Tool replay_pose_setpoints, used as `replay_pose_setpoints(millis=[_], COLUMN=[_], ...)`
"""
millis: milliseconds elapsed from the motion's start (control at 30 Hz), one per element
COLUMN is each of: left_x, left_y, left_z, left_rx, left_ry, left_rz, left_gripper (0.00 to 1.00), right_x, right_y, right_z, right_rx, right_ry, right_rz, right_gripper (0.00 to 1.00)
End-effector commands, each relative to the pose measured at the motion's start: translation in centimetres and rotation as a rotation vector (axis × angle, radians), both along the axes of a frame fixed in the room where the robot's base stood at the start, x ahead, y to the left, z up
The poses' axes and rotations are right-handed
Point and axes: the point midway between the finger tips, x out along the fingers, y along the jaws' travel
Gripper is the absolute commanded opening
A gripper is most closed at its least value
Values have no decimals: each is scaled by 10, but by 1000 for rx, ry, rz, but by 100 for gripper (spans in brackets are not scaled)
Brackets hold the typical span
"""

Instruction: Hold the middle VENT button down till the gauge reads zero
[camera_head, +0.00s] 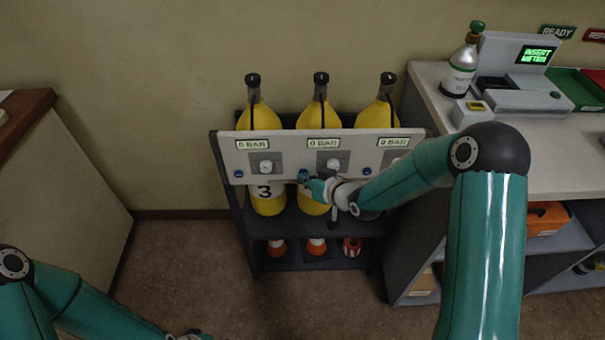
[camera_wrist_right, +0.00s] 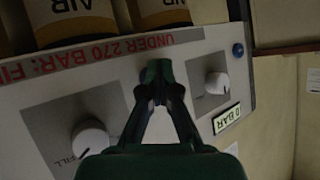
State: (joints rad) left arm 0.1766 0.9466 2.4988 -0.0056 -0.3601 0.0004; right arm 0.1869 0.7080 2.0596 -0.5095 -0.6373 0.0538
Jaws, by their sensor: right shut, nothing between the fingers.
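The grey panel (camera_head: 283,144) carries a row of gauges, white knobs and blue buttons. The middle gauge (camera_head: 323,143) appears to read 0 BAR. My right gripper (camera_head: 305,178) is shut and empty, its tips at the panel face left of the middle knob (camera_head: 333,164), where the middle VENT button would sit. The fingers hide that button, so I cannot see whether it is pressed. In the right wrist view the closed fingertips (camera_wrist_right: 157,74) meet the panel between two knobs. My left gripper (camera_head: 188,335) barely shows at the bottom edge; its fingers are unclear.
The left blue button (camera_head: 239,173) and right blue button (camera_head: 367,171) are uncovered. Yellow cylinders (camera_head: 320,115) stand in the rack behind the panel. A counter (camera_head: 545,150) with a small bottle (camera_head: 460,70) stands at right. The floor at left of the rack is clear.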

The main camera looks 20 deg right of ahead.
Motion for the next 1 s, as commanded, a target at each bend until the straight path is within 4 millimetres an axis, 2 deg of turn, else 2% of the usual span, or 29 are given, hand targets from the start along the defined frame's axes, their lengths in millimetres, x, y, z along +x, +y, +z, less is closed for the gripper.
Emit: replay_pose_setpoints(millis=[267, 600, 1000], left_x=[0, 0, 0], left_y=[0, 0, 0], left_z=[-2, -10, -12], left_rx=[0, 0, 0], left_ry=[0, 0, 0], left_rz=[0, 0, 0], left_gripper=[40, 40, 40], right_x=[-1, -15, -19], right_y=[0, 4, 5], right_z=[0, 0, 0], right_rx=[0, 0, 0], right_ry=[-3, -1, -1], right_rz=[-1, 0, 0], right_gripper=[0, 0, 0])
